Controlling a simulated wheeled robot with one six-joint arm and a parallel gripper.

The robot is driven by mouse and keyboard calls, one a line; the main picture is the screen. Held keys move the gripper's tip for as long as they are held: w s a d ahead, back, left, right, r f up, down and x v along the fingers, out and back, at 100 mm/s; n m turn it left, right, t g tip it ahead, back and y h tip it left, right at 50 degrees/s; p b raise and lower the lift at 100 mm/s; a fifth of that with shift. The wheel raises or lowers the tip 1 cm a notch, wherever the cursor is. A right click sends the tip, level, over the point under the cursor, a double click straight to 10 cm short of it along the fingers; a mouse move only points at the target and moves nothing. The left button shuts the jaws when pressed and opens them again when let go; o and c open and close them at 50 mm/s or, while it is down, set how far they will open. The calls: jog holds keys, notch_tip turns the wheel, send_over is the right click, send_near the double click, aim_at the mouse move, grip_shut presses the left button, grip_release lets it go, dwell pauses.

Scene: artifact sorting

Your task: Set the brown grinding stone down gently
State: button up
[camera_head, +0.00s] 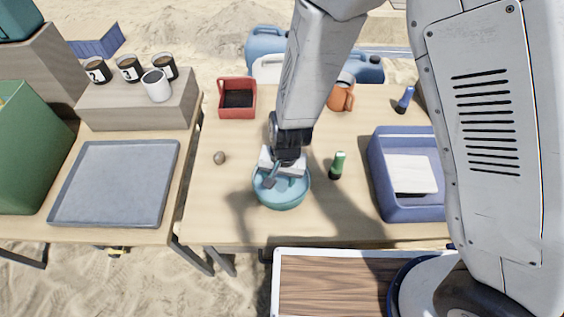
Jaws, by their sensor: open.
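A small brown rounded stone (219,157) lies on the wooden table, left of the blue bowl; it looks like the grinding stone, but is too small to be sure. My gripper (281,177) points down over the round teal-blue bowl (282,198), its fingers at or just inside the rim. It is open. The arm and fingers hide much of the bowl's inside, so I cannot tell what lies in it. The stone is clear of my gripper, a short way to its left.
A green-and-black brush-like item (338,165) stands right of the bowl. A blue bin (383,190) is farther right. A red tray (238,115) and an orange mug (340,98) are at the back. A grey tray (70,207) lies on the left table. Table left of the bowl is mostly free.

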aim_at(284, 186)
notch_tip(284, 186, up, 10)
jog(key=d, duration=0.1)
jog(key=shift+d+r, duration=0.1)
jog(key=shift+d, duration=0.05)
jog(key=d+r, duration=1.4)
jog(key=r, duration=0.2)
jog(key=s+d+r+n+t+h, duration=0.1)
jog(key=s+d+r, duration=0.9)
jog(key=s+d, duration=0.3)
jog(key=shift+s+d, duration=0.35)
jog(key=shift+d, duration=0.2)
